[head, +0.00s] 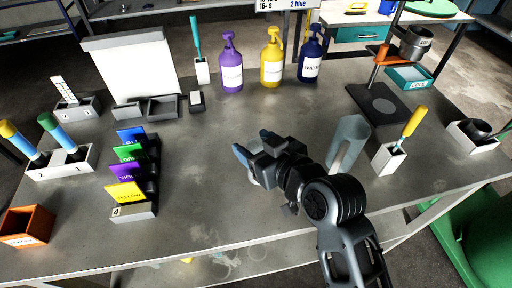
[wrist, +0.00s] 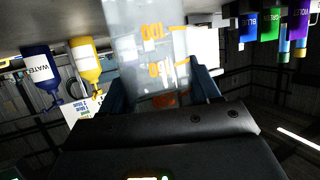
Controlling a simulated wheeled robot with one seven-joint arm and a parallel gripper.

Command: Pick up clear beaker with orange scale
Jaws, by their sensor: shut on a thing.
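The clear beaker with the orange scale (wrist: 150,42) fills the middle of the wrist view, its orange numbers upside down there. My gripper (wrist: 163,88) is shut on it, with one finger on each side of its wall.
Purple, yellow and blue bottles (head: 271,62) stand behind. The table's front middle is clear.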

